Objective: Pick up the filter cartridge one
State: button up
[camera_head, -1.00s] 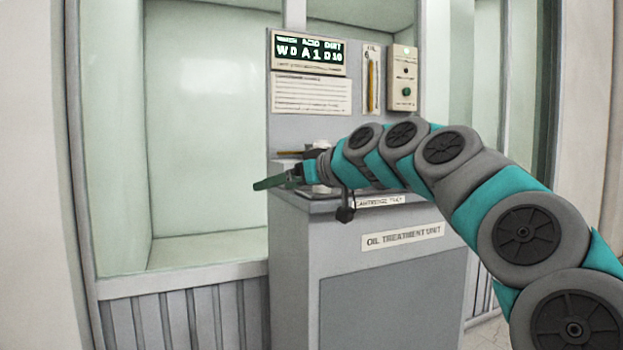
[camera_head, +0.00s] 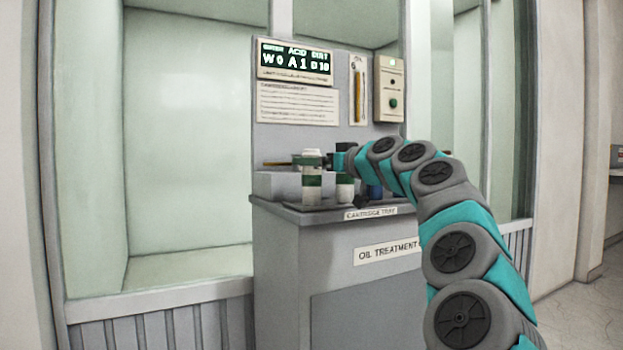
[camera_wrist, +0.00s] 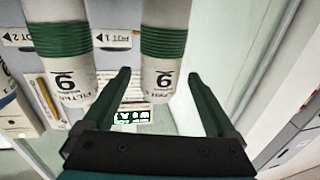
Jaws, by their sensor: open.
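Two white filter cartridges with green bands show in the wrist view. One cartridge (camera_wrist: 163,70) stands in the gap between my gripper's fingertips (camera_wrist: 158,73), and the other cartridge (camera_wrist: 68,68) is to the left, outside the left finger. Both labels carry a large figure that looks like a 9. I cannot tell which is cartridge one. My gripper is open and holds nothing. In the head view a taller green-and-white cartridge (camera_head: 311,180) and a shorter one (camera_head: 345,188) stand on the tray top; my fingers are largely hidden there.
The oil treatment unit (camera_head: 290,250) has a raised back panel with a display (camera_head: 295,62) and a control box (camera_head: 389,92). A blue item (camera_head: 374,191) stands right of the cartridges, partly behind my arm.

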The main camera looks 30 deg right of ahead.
jog(key=shift+p+x, duration=0.3)
jog(key=shift+x, duration=2.05)
jog(key=shift+c, duration=0.4)
grip_shut()
